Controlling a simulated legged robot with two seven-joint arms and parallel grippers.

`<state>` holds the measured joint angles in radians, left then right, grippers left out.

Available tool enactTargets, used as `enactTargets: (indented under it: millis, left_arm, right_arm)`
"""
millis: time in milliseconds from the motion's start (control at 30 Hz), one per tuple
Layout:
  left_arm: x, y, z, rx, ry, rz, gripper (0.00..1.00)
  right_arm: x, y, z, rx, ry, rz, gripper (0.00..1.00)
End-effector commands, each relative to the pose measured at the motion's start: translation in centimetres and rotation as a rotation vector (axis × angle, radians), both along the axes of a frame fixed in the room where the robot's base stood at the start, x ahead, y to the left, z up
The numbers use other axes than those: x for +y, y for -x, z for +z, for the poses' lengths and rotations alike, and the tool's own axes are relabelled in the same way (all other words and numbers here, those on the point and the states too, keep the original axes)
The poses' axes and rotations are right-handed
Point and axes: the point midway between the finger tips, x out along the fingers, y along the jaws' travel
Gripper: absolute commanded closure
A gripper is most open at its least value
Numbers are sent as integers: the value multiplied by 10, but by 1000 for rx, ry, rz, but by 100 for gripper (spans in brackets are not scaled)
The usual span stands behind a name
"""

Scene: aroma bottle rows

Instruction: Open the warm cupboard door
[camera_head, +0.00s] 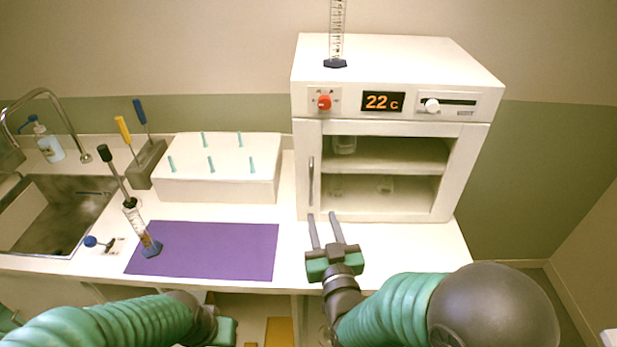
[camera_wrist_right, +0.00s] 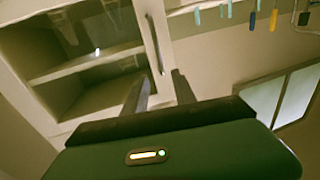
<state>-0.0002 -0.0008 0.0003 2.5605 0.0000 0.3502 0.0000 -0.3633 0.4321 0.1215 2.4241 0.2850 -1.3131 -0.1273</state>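The white warm cupboard (camera_head: 475,75) stands on the counter at the right in the head view, its display reading 22 C. Its glass-fronted door (camera_head: 384,210) looks shut. The upright grey handle (camera_head: 311,181) is on the door's left side; it also shows in the right wrist view (camera_wrist_right: 155,44). My right gripper (camera_head: 323,215) is open and empty, just in front of the handle's lower end. In the wrist view its fingertips (camera_wrist_right: 159,78) lie either side of the handle's line, seemingly short of it. My left gripper (camera_head: 226,330) is low at the bottom edge; its fingers are not clear.
A measuring cylinder (camera_head: 337,35) stands on the cupboard top. A white block with teal pegs (camera_head: 217,187) stands left of the cupboard. A purple mat (camera_head: 208,252) has another cylinder (camera_head: 142,232) at its left end. A sink (camera_head: 62,215) is far left. Counter before the cupboard is mostly clear.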

Motion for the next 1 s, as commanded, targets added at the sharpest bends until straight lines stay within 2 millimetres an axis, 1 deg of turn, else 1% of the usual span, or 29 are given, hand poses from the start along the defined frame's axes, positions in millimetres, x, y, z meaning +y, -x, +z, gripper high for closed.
enactTargets:
  millis: [33, 100, 300, 400, 500, 600, 700, 900, 933, 1000]
  left_arm:
    - [0, 0, 4, 0, 0, 0, 64]
    - [0, 0, 7, 0, 0, 0, 64]
    - [0, 0, 15, 0, 0, 0, 64]
    - [0, 0, 18, 0, 0, 0, 64]
    - [0, 0, 21, 0, 0, 0, 64]
    - [0, 0, 22, 0, 0, 0, 64]
    - [0, 0, 22, 0, 0, 0, 64]
    - [0, 0, 22, 0, 0, 0, 64]
    - [0, 0, 22, 0, 0, 0, 64]
    - [0, 0, 22, 0, 0, 0, 64]
  right_arm:
    - [2, -13, 1, 1, 0, -2, 68]
    - [5, -33, 1, 2, 0, -3, 68]
    - [15, -86, 0, 5, 1, -3, 68]
    - [20, -109, 0, 4, 1, -2, 68]
    - [23, -126, 0, 4, 0, -2, 68]
    - [26, -138, 0, 4, 0, -2, 68]
    - [26, -143, -1, 4, 1, -2, 68]
    - [27, -143, -1, 5, 1, -2, 68]
    - [27, -143, -1, 5, 1, -2, 69]
    - [27, -143, -1, 5, 1, -2, 78]
